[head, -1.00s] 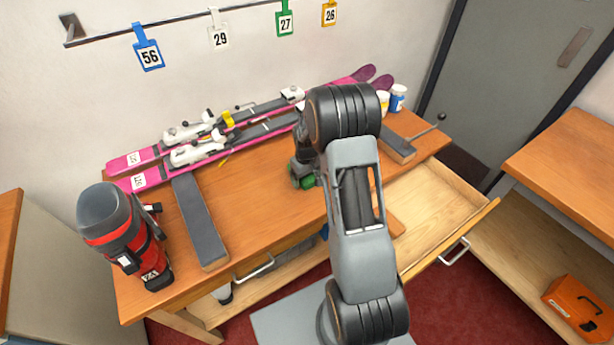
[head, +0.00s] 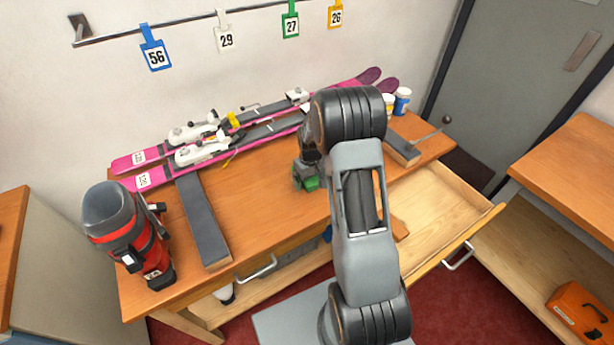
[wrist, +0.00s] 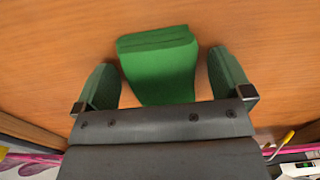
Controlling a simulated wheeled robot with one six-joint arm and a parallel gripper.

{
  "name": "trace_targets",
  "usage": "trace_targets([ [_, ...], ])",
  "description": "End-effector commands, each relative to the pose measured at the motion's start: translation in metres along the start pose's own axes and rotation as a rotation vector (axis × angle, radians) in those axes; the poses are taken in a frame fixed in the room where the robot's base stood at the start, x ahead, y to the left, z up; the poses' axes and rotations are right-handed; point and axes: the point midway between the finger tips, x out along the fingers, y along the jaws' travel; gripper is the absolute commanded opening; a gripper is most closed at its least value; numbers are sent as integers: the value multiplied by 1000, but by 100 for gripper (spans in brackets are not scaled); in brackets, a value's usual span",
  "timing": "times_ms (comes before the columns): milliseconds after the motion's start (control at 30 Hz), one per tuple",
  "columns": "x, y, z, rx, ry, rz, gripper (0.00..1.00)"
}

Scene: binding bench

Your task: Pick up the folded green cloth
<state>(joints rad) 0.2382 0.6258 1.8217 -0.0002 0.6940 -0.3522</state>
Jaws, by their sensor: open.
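The folded green cloth (wrist: 160,65) lies on the wooden bench top in the wrist view, between the two fingers of my gripper. My gripper (wrist: 165,85) is open, with one finger to each side of the cloth and a visible gap on both sides. In the head view my gripper (head: 306,178) is low over the middle of the bench, partly behind my arm. Green shows at its tip there, but I cannot tell cloth from finger in that view. The cloth's near end is hidden by the gripper body in the wrist view.
Pink skis (head: 150,180) lie along the back of the bench (head: 265,205). A red and grey boot (head: 125,235) stands at the left, beside a dark padded block (head: 203,225). An open drawer (head: 435,205) juts out at the right. White and blue jars (head: 402,100) stand at the back right.

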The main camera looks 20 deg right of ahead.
Motion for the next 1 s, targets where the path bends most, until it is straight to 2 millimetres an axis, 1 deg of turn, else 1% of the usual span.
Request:
trace_targets([
  [100, 0, 0, 0, 0, 0, 0, 97],
  [167, -1, 0, 0, 0, 1, 0, 100],
  [200, -9, 0, -3, 0, 3, 1, 100],
  [267, -33, 1, -9, 0, 9, 3, 100],
  [300, -54, 2, -14, 0, 12, 4, 100],
  [400, -103, 1, -22, 1, 10, 3, 100],
  [500, -134, 0, -24, 1, 4, 1, 100],
  [533, -138, 0, -24, 1, 3, 1, 100],
  [567, -139, -1, -24, 1, 1, 0, 100],
  [633, -133, -1, -24, 1, -3, -1, 100],
  [800, -102, -1, -23, 0, -5, -2, 100],
  [1000, -72, -1, -24, 0, -3, -1, 100],
])
